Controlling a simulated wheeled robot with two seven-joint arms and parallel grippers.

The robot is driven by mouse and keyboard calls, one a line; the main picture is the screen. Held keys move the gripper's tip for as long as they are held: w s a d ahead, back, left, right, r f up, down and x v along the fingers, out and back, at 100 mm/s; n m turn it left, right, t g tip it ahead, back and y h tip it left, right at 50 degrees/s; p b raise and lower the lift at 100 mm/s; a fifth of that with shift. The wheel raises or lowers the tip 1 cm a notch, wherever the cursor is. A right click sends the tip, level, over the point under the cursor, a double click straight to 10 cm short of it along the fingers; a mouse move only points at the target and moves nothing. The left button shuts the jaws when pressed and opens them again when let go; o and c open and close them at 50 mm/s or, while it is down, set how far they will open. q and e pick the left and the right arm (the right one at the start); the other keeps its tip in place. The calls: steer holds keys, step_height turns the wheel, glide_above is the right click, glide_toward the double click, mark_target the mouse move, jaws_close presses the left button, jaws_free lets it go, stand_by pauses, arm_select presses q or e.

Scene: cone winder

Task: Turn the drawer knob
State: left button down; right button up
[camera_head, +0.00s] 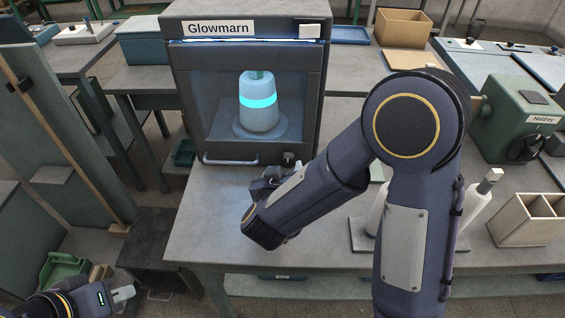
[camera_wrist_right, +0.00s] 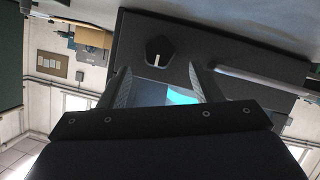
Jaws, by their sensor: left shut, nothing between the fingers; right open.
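The dark knob (camera_head: 288,158) is on the lower front strip of the grey Glowmarn cabinet (camera_head: 312,70), right of the bar handle (camera_head: 231,161). In the right wrist view the knob (camera_wrist_right: 157,51) is faceted, with a white mark on it. My right gripper (camera_head: 268,178) is in front of the cabinet, just below and left of the knob. In the wrist view its fingers (camera_wrist_right: 160,72) are apart, and the knob shows beyond the tips, between their lines; contact is not visible. My left gripper (camera_head: 124,293) is shut and empty at the bottom left, far from the knob.
A glowing bottle-shaped thing (camera_head: 259,104) stands behind the cabinet window. The grey table (camera_head: 205,225) is clear at its front left. White cones on a stand (camera_head: 481,205) and a divided wooden box (camera_head: 530,219) are on the right. My right arm covers the middle of the table.

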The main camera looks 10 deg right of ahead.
mark_target(287, 161)
steer(key=x, duration=0.5)
steer(key=shift+d, duration=0.1)
steer(key=c, duration=1)
